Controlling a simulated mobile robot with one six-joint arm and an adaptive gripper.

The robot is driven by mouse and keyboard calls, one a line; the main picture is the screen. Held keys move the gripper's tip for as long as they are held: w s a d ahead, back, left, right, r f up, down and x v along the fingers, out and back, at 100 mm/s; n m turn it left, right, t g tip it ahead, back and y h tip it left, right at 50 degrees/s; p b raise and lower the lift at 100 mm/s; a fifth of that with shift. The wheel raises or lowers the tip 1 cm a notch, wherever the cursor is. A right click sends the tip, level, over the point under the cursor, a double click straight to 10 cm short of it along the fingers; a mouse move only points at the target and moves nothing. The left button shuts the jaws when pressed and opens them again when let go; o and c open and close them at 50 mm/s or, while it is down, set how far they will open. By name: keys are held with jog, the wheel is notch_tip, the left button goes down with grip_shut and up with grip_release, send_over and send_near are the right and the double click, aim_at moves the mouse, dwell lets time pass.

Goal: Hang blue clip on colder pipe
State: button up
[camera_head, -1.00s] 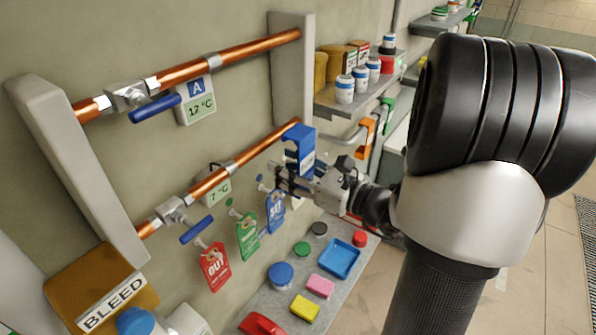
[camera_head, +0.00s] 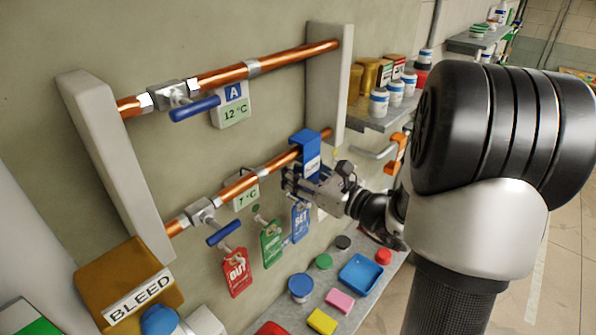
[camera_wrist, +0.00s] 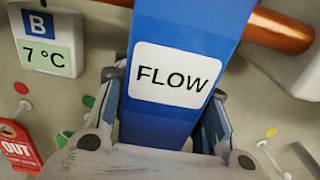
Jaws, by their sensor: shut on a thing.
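The blue clip (camera_head: 306,146), labelled FLOW in the wrist view (camera_wrist: 178,75), is upright in my gripper (camera_head: 300,182). My gripper is shut on its lower part, with a finger on each side in the wrist view (camera_wrist: 165,115). The lower copper pipe (camera_head: 240,187) has a sign (camera_head: 246,195) reading 7 °C, marked B in the wrist view (camera_wrist: 47,42). The clip's top overlaps this pipe near its right end; I cannot tell whether its hook is around the pipe or in front. The upper copper pipe (camera_head: 222,76) has sign A (camera_head: 233,105), reading 12 °C.
Red (camera_head: 235,272), green (camera_head: 271,243) and blue (camera_head: 300,222) tags hang below the lower pipe. A grey shelf (camera_head: 345,318) below holds a blue tray (camera_head: 361,273), lids and sponges. A grey post (camera_head: 330,85) stands right of the clip.

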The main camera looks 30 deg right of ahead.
jog(key=shift+f, duration=0.1)
jog(key=o, duration=1.3)
jog(key=shift+s, duration=0.1)
